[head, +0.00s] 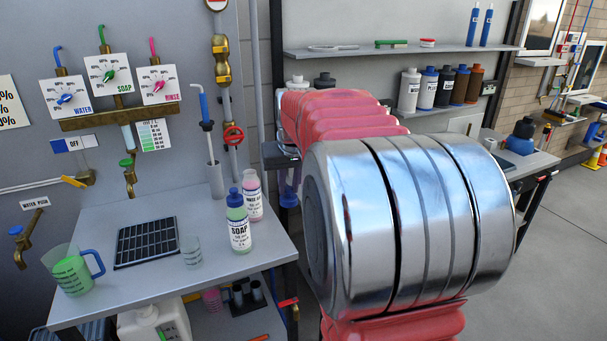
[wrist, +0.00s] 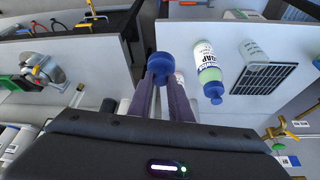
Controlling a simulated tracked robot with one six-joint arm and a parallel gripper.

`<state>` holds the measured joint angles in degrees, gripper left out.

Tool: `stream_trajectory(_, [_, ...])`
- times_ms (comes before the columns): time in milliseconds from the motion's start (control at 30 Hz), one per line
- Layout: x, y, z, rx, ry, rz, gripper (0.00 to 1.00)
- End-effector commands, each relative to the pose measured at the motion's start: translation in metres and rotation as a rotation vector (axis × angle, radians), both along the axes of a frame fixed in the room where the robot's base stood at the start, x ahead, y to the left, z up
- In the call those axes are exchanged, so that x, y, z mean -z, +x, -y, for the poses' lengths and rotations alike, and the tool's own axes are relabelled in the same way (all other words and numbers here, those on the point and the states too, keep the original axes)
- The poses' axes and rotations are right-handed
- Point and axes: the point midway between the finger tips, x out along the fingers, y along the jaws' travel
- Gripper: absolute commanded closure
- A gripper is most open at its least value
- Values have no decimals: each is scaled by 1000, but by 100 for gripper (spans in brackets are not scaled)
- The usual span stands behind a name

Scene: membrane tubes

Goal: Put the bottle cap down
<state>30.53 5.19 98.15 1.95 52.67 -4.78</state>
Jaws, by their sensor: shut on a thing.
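A round blue bottle cap (wrist: 163,64) is held at the fingertips of my gripper (wrist: 161,78) in the wrist view. The two purple fingers are shut on it, and it hides part of what is behind. In the head view my gripper (head: 288,185) hangs just right of the left table's edge, with the blue cap at its tip (head: 289,200). The soap bottle (head: 239,231), with green liquid and a blue top, stands upright on that table, left of my gripper. The pink rinse bottle (head: 252,200) stands behind it.
The left table (head: 170,285) also bears a black grid tray (head: 147,242), a small clear beaker (head: 191,252) and a measuring jug (head: 72,272) of green liquid. Its front and right edge are fairly clear. Another bench with a blue jug (head: 522,138) stands at right.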

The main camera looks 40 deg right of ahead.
Motion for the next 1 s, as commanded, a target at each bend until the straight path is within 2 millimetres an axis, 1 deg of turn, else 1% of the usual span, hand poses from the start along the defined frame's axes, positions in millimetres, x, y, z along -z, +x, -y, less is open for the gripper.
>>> stream_trajectory(33, [8,5,-6,-11,1,-3,100])
stream_trajectory(167, [28,17,-23,-35,1,-3,100])
stream_trajectory(233, [40,25,-35,-51,1,-3,100])
stream_trajectory(367, [70,39,-65,-98,2,-5,100])
stream_trajectory(533, [117,56,-125,-190,1,-4,100])
stream_trajectory(667, [151,60,-175,-269,1,-4,100])
stream_trajectory(700, [160,60,-190,-293,1,-4,100])
stream_trajectory(800, [182,58,-228,-356,2,-4,100])
stream_trajectory(900, [198,53,-258,-409,1,-2,100])
stream_trajectory(1000, [208,49,-279,-445,1,-1,100])
